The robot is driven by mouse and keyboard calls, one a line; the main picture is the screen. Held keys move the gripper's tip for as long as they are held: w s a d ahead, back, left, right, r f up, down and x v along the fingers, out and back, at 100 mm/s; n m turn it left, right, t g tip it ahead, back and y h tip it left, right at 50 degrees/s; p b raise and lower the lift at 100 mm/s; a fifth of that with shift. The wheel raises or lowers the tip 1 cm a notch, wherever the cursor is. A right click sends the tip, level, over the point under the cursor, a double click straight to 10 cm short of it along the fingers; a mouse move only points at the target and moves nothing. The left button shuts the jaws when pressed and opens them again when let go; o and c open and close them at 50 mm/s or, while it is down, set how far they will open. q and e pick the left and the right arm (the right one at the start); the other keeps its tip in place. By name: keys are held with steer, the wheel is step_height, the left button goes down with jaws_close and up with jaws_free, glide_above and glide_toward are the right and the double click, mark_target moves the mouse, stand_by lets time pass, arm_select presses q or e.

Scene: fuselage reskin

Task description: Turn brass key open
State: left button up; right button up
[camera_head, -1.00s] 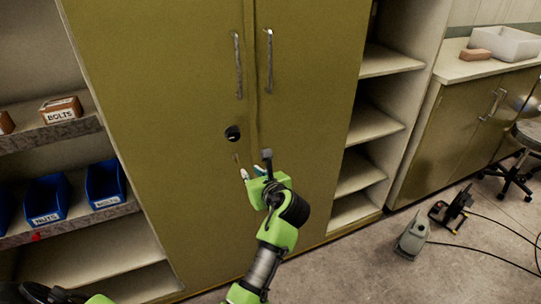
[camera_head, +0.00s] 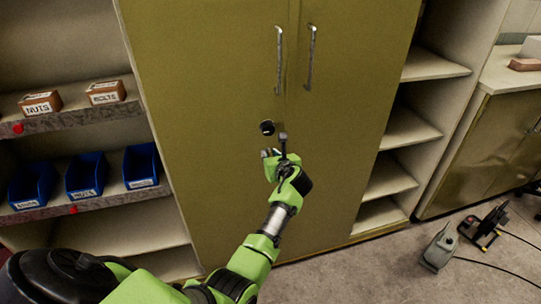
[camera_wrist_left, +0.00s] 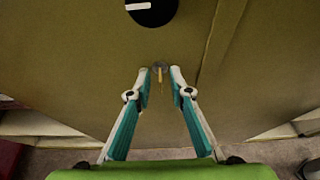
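The brass key (camera_wrist_left: 160,76) shows in the left wrist view, in a small round lock on the olive cabinet door (camera_wrist_left: 80,60). Its bow hangs down between my left fingertips (camera_wrist_left: 160,78), which stand on both sides of it. The fingers are open, with a small gap to the key on each side. In the head view my left gripper (camera_head: 268,155) is at the cabinet doors (camera_head: 220,90), just below a black round disc (camera_head: 267,127); the key cannot be made out there. My right gripper is not in view.
Two long metal handles (camera_head: 279,60) hang above the disc. Shelves with blue bins (camera_head: 86,175) and small brown boxes (camera_head: 104,92) stand at left. Empty shelves (camera_head: 390,178) are at right. A grey-green device (camera_head: 438,248) with cables lies on the floor.

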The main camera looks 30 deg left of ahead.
arm_select(q)
steer(key=shift+a, duration=0.1)
jaws_close()
